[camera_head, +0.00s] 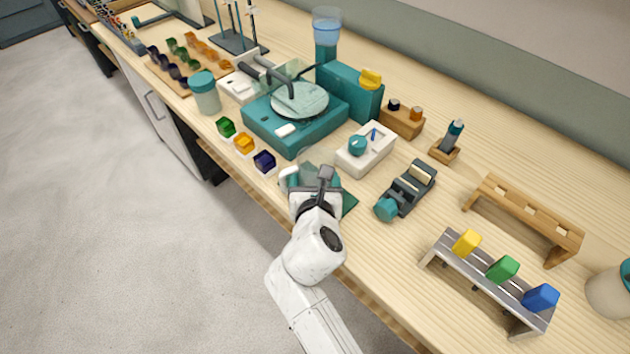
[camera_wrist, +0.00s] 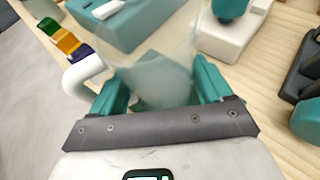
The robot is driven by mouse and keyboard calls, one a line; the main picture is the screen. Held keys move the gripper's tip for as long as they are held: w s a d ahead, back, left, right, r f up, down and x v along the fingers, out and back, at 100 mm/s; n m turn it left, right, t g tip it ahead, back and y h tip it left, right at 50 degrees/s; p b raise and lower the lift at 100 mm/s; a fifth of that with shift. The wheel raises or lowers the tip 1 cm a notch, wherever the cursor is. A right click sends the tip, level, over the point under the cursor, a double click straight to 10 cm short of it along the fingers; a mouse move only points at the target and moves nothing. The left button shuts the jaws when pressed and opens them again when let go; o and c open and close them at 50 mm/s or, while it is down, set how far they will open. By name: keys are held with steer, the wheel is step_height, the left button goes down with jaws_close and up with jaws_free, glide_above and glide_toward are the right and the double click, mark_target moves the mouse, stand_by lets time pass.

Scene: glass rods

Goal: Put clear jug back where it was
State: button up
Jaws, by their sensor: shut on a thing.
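The clear jug (camera_wrist: 155,70) is a see-through vessel with a white handle (camera_wrist: 85,78) on its left side in the wrist view. My gripper (camera_wrist: 160,90) is shut on it, with one teal finger on each side of its body. In the head view my gripper (camera_head: 318,178) is over the front edge of the bench, and the arm hides much of the jug. A dark green mat (camera_head: 349,203) lies under and beside the gripper. I cannot tell whether the jug touches the mat.
A teal machine with a round plate (camera_head: 262,128) stands behind. Green, yellow and blue cubes (camera_head: 244,143) lie left along the edge. A white box with a teal knob (camera_head: 382,148) and a dark device (camera_head: 412,185) stand right. Bare bench (camera_head: 390,255) lies front right.

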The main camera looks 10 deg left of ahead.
steer(key=shift+f, duration=0.1)
steer(key=o, duration=1.1)
steer(key=shift+s, duration=0.2)
steer(key=v, duration=1.1)
steer(key=shift+s+r+p, duration=0.3)
steer(key=shift+r+p, duration=0.05)
steer(key=shift+p, duration=0.05)
steer(key=shift+d, duration=0.1)
